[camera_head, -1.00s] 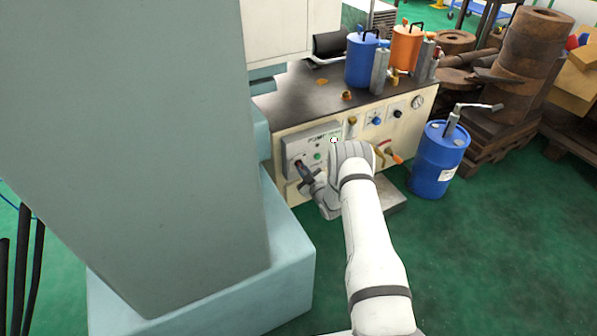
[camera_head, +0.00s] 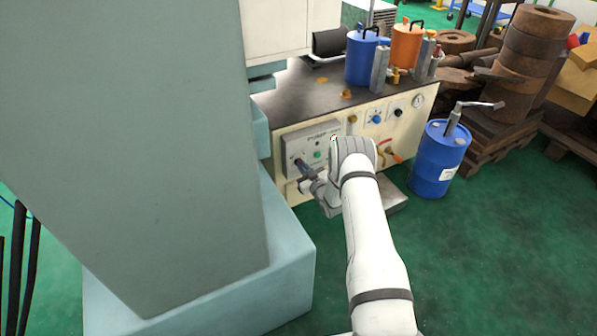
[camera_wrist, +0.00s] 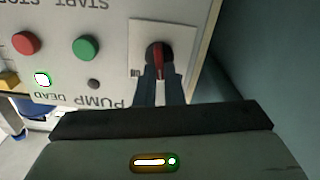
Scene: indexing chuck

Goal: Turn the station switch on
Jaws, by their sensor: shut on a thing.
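The station switch (camera_wrist: 159,55) is a dark round knob with a red pointer bar on a square white plate. My gripper (camera_wrist: 160,76) is shut on the switch, one dark finger on each side of the red bar, which runs roughly up and down in the wrist view. The fingers hide part of the knob. The head view shows my gripper (camera_head: 301,167) at the lower left of the pale control box (camera_head: 328,135); the knob is mostly hidden there.
In the wrist view, a red button (camera_wrist: 26,43), a green button (camera_wrist: 87,47) and a bright lamp (camera_wrist: 42,79) sit left of the switch. A teal machine column (camera_head: 130,150) stands close on the left. A blue drum (camera_head: 438,165) stands right of the cabinet.

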